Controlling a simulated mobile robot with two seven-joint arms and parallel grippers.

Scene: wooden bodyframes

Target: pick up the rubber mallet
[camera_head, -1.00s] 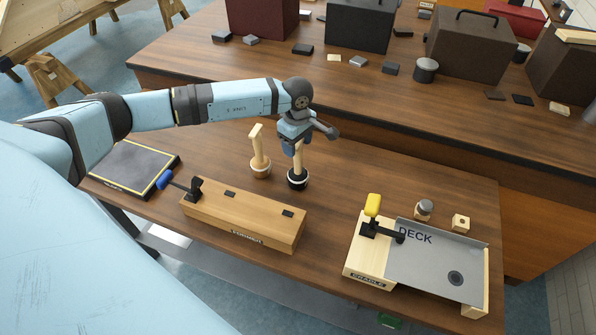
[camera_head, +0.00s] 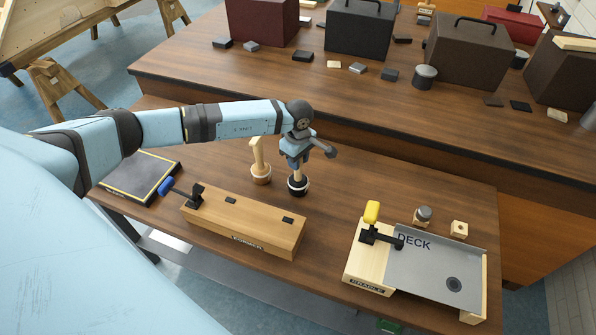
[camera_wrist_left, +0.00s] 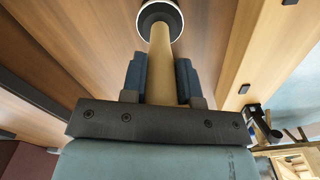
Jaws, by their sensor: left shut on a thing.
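The rubber mallet, with a black head (camera_head: 298,187) and a pale wooden handle, stands head down on the workbench (camera_head: 340,180). My left gripper (camera_head: 296,166) is above the head, shut on the upright handle. In the left wrist view the handle (camera_wrist_left: 160,65) runs between the two blue-grey fingers (camera_wrist_left: 160,82), with the dark, white-rimmed head (camera_wrist_left: 160,14) beyond them. The top of the handle is hidden by my gripper. My right gripper is not in view.
A second mallet (camera_head: 260,160) with a wooden handle stands close on the left. A wooden former block (camera_head: 245,228) with a blue-handled clamp lies in front. A cradle (camera_head: 366,272) with a grey deck plate (camera_head: 430,262) is at the right. Bare bench lies between them.

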